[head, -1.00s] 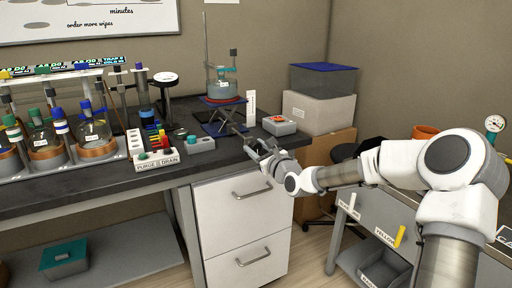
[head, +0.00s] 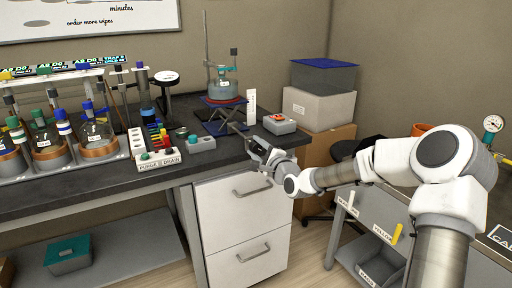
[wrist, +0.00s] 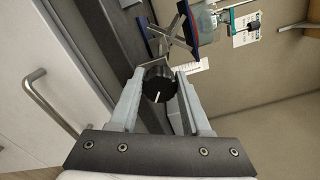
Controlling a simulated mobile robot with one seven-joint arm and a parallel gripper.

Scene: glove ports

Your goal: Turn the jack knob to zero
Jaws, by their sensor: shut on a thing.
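The jack knob (wrist: 157,80) is a black round knob with a white pointer line, at the centre of the wrist view. The line points down in that picture. My gripper (wrist: 160,86) has one finger on each side of the knob and is shut on it. The jack (wrist: 176,38) has crossed metal legs and blue plates and stands beyond the knob. In the head view, my gripper (head: 257,147) is at the bench's front edge, in front of the jack (head: 220,115); the knob is too small to make out there.
A round flask (head: 223,89) sits on the jack. A white card (head: 250,106) stands to its right, and a grey box with a red top (head: 279,124) is near. A grey block (head: 201,144) lies to the left. Drawers (head: 240,205) are below the bench.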

